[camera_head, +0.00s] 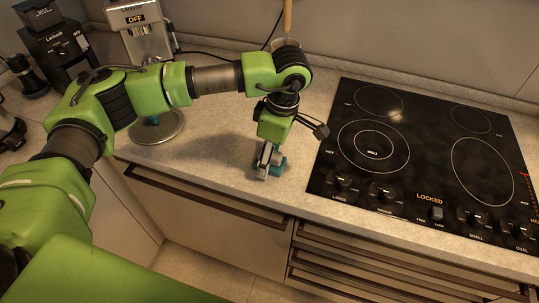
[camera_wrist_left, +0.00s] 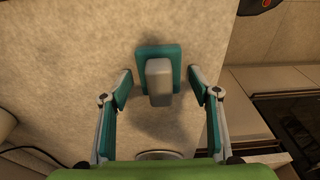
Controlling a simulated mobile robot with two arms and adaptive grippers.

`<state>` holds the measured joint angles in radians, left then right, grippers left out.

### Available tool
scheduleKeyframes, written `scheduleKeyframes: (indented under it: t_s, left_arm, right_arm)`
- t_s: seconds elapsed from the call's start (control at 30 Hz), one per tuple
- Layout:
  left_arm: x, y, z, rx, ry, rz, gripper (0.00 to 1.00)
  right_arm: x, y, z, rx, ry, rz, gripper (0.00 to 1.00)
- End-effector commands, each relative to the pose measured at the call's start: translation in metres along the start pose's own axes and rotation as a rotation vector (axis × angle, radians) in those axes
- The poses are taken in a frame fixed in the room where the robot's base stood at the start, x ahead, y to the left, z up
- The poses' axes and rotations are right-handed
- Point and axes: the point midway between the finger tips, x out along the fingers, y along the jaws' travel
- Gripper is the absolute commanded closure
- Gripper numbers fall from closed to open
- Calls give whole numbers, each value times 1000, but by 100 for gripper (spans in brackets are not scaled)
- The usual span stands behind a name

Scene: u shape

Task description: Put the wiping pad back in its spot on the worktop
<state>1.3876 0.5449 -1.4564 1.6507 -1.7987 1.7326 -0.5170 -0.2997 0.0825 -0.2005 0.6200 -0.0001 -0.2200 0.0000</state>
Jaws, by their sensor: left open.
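The wiping pad has a teal base (camera_wrist_left: 173,53) and a grey block-shaped handle (camera_wrist_left: 158,84). In the left wrist view it is over the pale worktop (camera_wrist_left: 75,60), between my left fingertips. My left gripper (camera_wrist_left: 160,82) is open, with one finger on each side of the handle and a visible gap to each. In the head view my left gripper (camera_head: 268,163) points down low over the worktop (camera_head: 220,165), near its front edge and left of the cooktop. There the pad is hard to tell from the teal fingertips. My right gripper is out of view.
The black cooktop (camera_head: 425,150) lies to the right. A coffee machine (camera_head: 140,32) and a black grinder (camera_head: 58,45) stand at the back left. A round metal base (camera_head: 157,130) stands under my forearm. A wooden handle (camera_head: 287,15) rises behind my wrist. Drawers are below.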

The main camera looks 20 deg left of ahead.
Motion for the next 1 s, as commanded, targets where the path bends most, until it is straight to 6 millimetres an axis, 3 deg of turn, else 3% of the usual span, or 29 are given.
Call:
scheduleKeyframes:
  t_s: [0.6,1.0]
  left_arm:
    - [-110,1,0,-1,-1,2,44]
    - [-122,0,0,0,0,0,44]
  right_arm:
    - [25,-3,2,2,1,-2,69]
    - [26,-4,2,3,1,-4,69]
